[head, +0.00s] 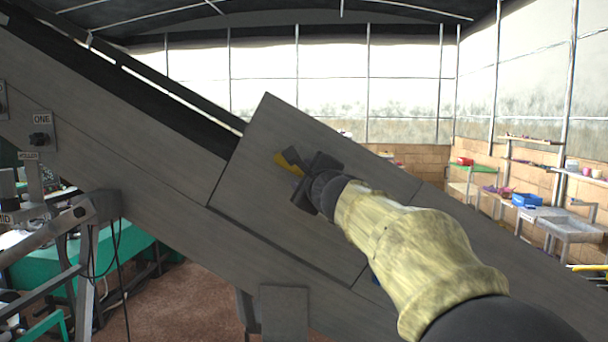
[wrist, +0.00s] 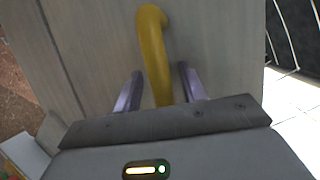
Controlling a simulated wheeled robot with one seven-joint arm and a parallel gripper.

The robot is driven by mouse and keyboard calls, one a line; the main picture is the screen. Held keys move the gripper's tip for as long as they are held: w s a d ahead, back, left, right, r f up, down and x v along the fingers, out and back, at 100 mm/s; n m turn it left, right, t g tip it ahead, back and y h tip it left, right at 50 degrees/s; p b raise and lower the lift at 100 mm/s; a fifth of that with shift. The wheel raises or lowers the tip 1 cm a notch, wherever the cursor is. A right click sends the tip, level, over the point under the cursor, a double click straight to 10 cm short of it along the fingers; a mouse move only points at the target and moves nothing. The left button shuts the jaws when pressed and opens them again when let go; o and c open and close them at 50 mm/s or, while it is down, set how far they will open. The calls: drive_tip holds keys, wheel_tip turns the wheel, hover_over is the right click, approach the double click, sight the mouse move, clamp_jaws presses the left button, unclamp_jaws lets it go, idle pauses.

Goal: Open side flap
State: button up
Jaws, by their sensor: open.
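The side flap (head: 255,140) is a grey panel on the side of a sloping grey conveyor housing, and its surface also fills much of the wrist view (wrist: 100,40). A yellow bar handle (wrist: 153,50) stands out from the flap. In the head view the handle (head: 284,160) is mostly hidden behind my gripper. My gripper (head: 292,168) is close to the flap, at the handle. In the wrist view my gripper (wrist: 158,88) is open, with one finger on each side of the handle and a visible gap to both. The flap appears to lie flat against the housing.
The conveyor housing (head: 130,150) slopes down from upper left to lower right. A knob labelled ONE (head: 40,139) sits on its left part. A green table (head: 130,250) stands below left. Shelves and a blue bin (head: 526,200) stand at the far right.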

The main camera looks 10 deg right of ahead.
drive_tip(key=shift+s+d, duration=0.2)
drive_tip(key=shift+s, duration=0.15)
drive_tip(key=c, duration=0.5)
drive_tip(key=shift+d, duration=0.1)
clamp_jaws()
drive_tip(key=shift+f+b, duration=0.2)
drive_tip(key=shift+b, duration=0.5)
drive_tip(key=shift+s+a+f+b, duration=0.2)
drive_tip(key=shift+a+b, duration=0.05)
drive_tip(key=shift+b, duration=0.4)
